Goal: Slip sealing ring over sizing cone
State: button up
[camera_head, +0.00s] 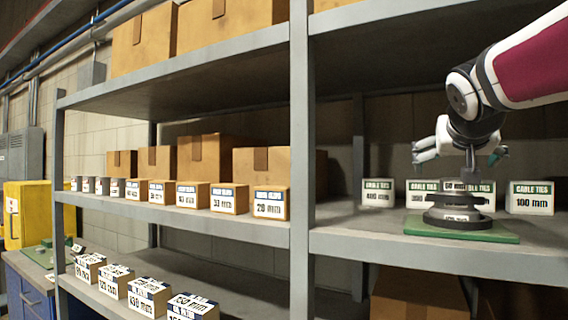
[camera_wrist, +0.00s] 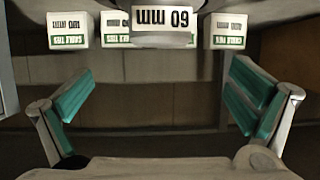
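My gripper (camera_head: 460,157) is over the right shelf in the head view, its fingers spread wide above a dark stepped stand. In the wrist view its teal-padded fingers (camera_wrist: 160,100) are apart with nothing between them. The stand, which looks like the sizing cone (camera_head: 458,219), is a stack of dark discs on a green mat (camera_head: 500,236), with a small label low on its front. I cannot tell whether any of the discs is the sealing ring. No separate sealing ring can be made out. The cone's top is partly hidden by my gripper.
White cable-tie boxes (camera_head: 378,193) line the shelf behind the cone, one (camera_head: 532,197) to its right. They show upside down in the wrist view, with a 60 mm label (camera_wrist: 163,17) nearest. A shelf post (camera_head: 300,160) stands left. Cartons (camera_head: 230,197) fill the left shelf.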

jog(key=v, duration=1.2)
dwell(0.6)
jog(key=s+a+f+n+g+y, duration=0.2)
jog(key=s+a+f, duration=0.2)
jog(key=f, duration=0.7)
jog(key=s+a+f+n+g+y, duration=0.2)
jog(key=s+a+f, duration=0.3)
jog(key=f, duration=0.6)
jog(key=s+a+f+n+g+y, duration=0.2)
jog(key=s+a+f, duration=0.3)
jog(key=f, duration=0.6)
jog(key=shift+s+f+y, duration=0.3)
jog(key=shift+s+y, duration=0.1)
jog(key=shift+s, duration=0.4)
